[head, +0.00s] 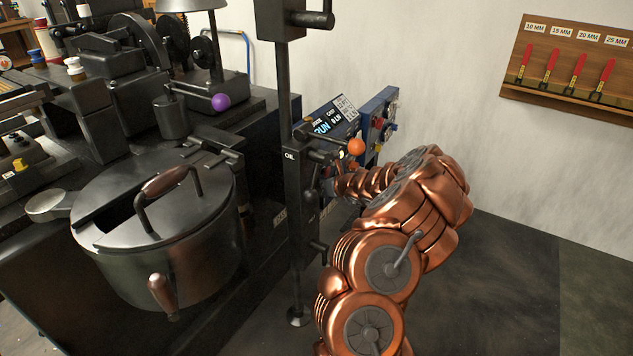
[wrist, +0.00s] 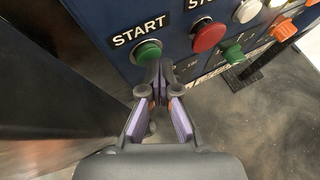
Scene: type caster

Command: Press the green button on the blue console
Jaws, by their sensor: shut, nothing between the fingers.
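The blue console (wrist: 175,25) fills the upper part of the wrist view. A round green button (wrist: 148,51) sits on it under a white START label. My gripper (wrist: 159,68) is shut and empty. Its fingertips are at the lower right edge of that green button in the picture; I cannot tell whether they touch it. In the head view the console (head: 391,98) stands behind the dark post, with a lit screen reading RUN. My gripper's tips and the green button are hidden there by my copper arm and the post.
A red button (wrist: 208,37), a second green knob (wrist: 232,53), a white button (wrist: 246,11) and an orange knob (wrist: 284,29) are to the right. A dark post (head: 292,150) with an orange ball knob (head: 356,146) stands close by. A lidded pot (head: 160,225) is at left.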

